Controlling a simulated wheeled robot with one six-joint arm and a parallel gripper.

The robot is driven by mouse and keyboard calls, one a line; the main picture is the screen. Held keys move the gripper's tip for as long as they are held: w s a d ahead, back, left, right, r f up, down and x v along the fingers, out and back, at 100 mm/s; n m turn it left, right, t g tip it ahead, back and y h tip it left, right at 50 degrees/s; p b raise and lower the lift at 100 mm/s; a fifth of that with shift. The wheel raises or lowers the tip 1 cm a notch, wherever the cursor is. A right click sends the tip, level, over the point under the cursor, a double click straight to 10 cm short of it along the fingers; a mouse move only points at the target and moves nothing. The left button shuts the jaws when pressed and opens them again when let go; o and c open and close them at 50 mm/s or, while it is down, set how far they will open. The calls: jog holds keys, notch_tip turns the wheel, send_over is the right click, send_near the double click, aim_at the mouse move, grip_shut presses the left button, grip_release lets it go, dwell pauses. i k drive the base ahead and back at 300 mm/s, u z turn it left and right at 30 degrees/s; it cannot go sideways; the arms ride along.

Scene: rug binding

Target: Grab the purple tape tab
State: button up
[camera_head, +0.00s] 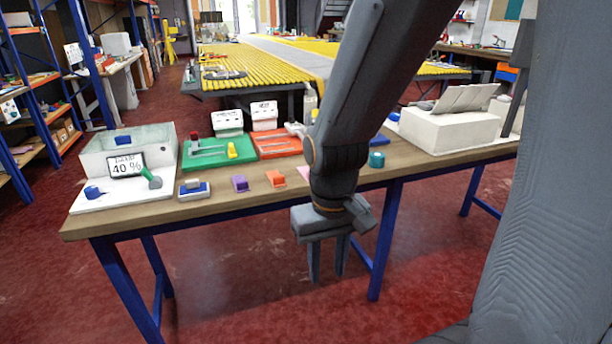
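The purple tape tab (240,184) is a small purple block near the front edge of the wooden workbench (215,204), left of the middle. An orange tab (275,179) lies to its right. My gripper (327,276) hangs in front of the bench, below the level of its top, to the right of the purple tab and apart from it. Its two fingers point down with a gap between them and nothing in the gap.
A blue-and-white block (194,189) sits left of the purple tab. Behind are a green tray (212,159), an orange tray (277,149) and a clear-walled box (100,158) with a "40 %" display. A teal roll (376,159) lies right of my arm. Red floor in front is free.

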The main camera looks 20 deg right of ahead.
aim_at(241, 186)
jog(key=u, duration=0.6)
jog(key=i, duration=1.1)
jog(key=z, duration=0.05)
